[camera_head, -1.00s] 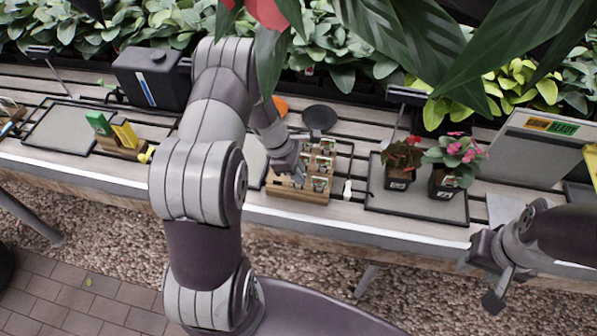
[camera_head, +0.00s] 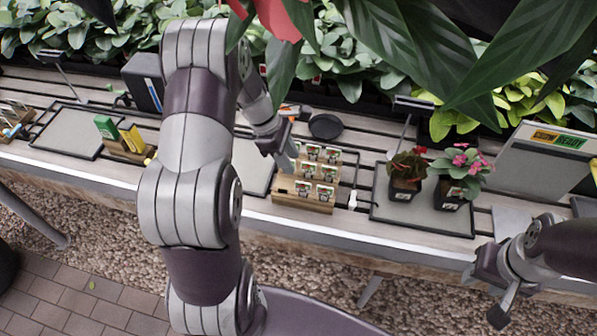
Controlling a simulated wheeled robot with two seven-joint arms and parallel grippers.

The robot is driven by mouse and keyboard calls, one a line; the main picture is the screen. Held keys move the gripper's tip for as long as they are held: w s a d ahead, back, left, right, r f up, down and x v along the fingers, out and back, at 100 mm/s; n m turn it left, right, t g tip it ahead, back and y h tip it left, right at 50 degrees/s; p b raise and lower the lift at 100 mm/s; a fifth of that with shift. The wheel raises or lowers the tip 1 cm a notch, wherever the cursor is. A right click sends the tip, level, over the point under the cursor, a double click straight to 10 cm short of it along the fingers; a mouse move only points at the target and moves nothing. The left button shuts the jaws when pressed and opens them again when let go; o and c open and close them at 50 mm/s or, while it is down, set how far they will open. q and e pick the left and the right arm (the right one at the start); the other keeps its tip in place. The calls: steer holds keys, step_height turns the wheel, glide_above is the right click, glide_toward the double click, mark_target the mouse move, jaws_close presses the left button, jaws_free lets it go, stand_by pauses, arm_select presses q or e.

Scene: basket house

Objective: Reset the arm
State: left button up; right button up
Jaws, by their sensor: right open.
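My left arm rises in the middle left of the head view and bends over the bench. Its gripper (camera_head: 285,158) hangs beside the upper left of a wooden rack (camera_head: 303,207) that holds several small seed packets (camera_head: 325,192). Its fingers are small and partly hidden, so I cannot tell whether they are open or shut. My right gripper (camera_head: 487,293) is at the right, in front of the bench edge, open and empty with its fingers apart.
Two potted plants, one red (camera_head: 405,175) and one pink (camera_head: 461,175), stand on a dark-rimmed tray (camera_head: 425,213). A black round dish (camera_head: 326,126) lies behind the rack. A small wooden holder (camera_head: 128,152) stands left. Large leaves (camera_head: 430,50) hang overhead.

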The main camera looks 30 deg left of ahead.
arm_select(q)
steer(key=s+d+r+m+y, duration=0.2)
steer(key=s+m, duration=0.4)
steer(key=m, duration=0.4)
steer(key=s+d+r+m+y, duration=0.2)
steer(key=s+d+r+m, duration=0.2)
steer(key=s+d+m, duration=0.3)
steer(key=m, duration=0.3)
steer(key=shift+s+r+m, duration=0.15)
steer(key=shift+r+m, duration=0.2)
steer(key=shift+m, duration=0.05)
steer(key=shift+d, duration=0.1)
